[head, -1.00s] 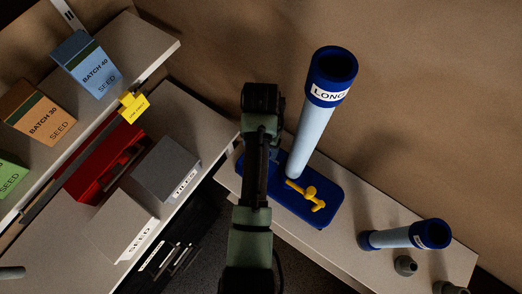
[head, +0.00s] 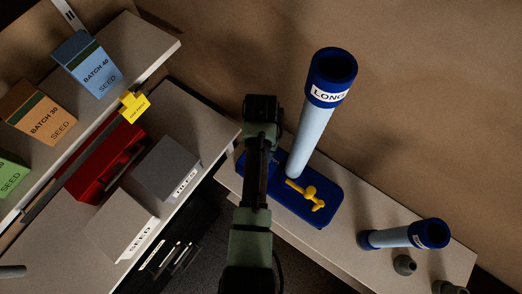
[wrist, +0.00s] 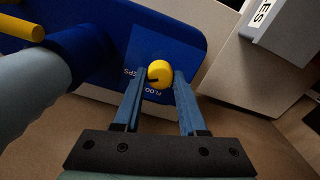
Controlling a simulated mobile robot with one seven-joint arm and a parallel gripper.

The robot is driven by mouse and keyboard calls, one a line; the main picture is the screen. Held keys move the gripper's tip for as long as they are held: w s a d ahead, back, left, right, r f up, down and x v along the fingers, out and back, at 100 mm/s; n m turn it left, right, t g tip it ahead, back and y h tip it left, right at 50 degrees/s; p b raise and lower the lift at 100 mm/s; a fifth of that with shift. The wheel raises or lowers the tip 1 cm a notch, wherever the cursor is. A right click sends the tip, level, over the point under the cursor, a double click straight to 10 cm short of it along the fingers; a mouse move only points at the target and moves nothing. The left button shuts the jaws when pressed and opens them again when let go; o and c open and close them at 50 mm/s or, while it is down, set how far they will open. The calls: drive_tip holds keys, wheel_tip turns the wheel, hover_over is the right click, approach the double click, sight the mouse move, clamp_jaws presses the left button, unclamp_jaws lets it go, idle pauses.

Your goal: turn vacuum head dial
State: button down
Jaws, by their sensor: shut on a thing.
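The blue vacuum head (head: 325,217) lies flat on the light bench, with a yellow lever on it. In the wrist view the head (wrist: 115,15) fills the upper left. Its round yellow dial (wrist: 159,72) has a dark pointer mark and partly covered white lettering beside it. My gripper (wrist: 158,76) has its two blue fingers on either side of the dial and is shut on it. In the head view my own arm hides the dial and fingertips. A pale blue tube (head: 310,140) with a dark blue collar labelled LONG rises from the vacuum head.
A shorter tube (head: 398,236) lies on the bench at right, near small grey fittings (head: 404,265). At left are a grey box (head: 168,168), a SEED box (head: 122,225), a red box (head: 104,165) and a shelf of seed packets (head: 88,65).

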drive_tip(key=shift+r+m, duration=0.1)
drive_tip(key=shift+m, duration=0.2)
drive_tip(key=m+p, duration=0.1)
drive_tip(key=m, duration=0.1)
drive_tip(key=shift+m+p, duration=0.35)
drive_tip(key=shift+m, duration=0.05)
drive_tip(key=m+p, duration=0.1)
drive_tip(key=m, duration=0.1)
drive_tip(key=shift+m, duration=0.3)
drive_tip(key=m+p, duration=0.2)
drive_tip(key=m, duration=0.4)
drive_tip(key=m+p, duration=0.1)
drive_tip(key=m, duration=0.5)
drive_tip(key=shift+m, duration=0.3)
drive_tip(key=m+p, duration=0.1)
drive_tip(key=m, duration=0.4)
drive_tip(key=shift+m, duration=0.3)
